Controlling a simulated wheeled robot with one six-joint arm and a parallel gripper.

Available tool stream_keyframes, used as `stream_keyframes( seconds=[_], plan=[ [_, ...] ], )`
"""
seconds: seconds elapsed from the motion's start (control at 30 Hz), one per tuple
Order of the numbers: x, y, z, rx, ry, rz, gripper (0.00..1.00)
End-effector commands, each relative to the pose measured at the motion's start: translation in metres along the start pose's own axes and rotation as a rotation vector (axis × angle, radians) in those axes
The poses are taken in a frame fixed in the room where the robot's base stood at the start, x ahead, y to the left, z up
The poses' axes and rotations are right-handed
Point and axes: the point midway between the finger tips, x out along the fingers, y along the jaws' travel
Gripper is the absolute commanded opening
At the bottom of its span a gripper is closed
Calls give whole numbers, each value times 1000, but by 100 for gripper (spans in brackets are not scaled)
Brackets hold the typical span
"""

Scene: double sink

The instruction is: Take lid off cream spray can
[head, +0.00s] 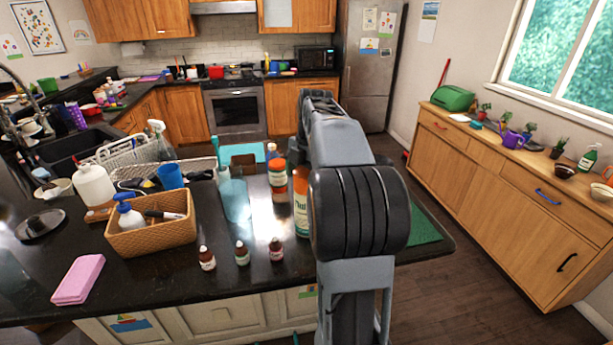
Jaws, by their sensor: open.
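I cannot pick out a cream spray can with certainty in the head view. An orange and white container (277,177) stands upright on the dark counter, just left of my arm. A taller orange bottle with a label (301,212) stands in front of it, its right side hidden by my arm. A clear bluish bottle (234,198) stands to their left. My arm rises through the right half of the view and reaches away over the counter. Its end is hidden behind its own links, so my gripper and anything at it do not show.
A wicker basket (150,234), a blue cup (170,176), a pink cloth (78,279) and a white dish rack (130,153) are left. A wooden sideboard (500,180) stands right across open floor.

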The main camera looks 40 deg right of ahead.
Motion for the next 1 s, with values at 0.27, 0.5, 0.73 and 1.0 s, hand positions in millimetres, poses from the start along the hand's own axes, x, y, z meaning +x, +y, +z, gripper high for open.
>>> stream_keyframes(
  seconds=[0.27, 0.5, 0.73, 1.0],
  plan=[
    [7, 0, 0, 0, 0, 0, 100],
    [6, 0, 0, 0, 0, 0, 85],
    [6, 0, 0, 0, 0, 0, 63],
    [6, 0, 0, 0, 0, 1, 48]
  ],
)
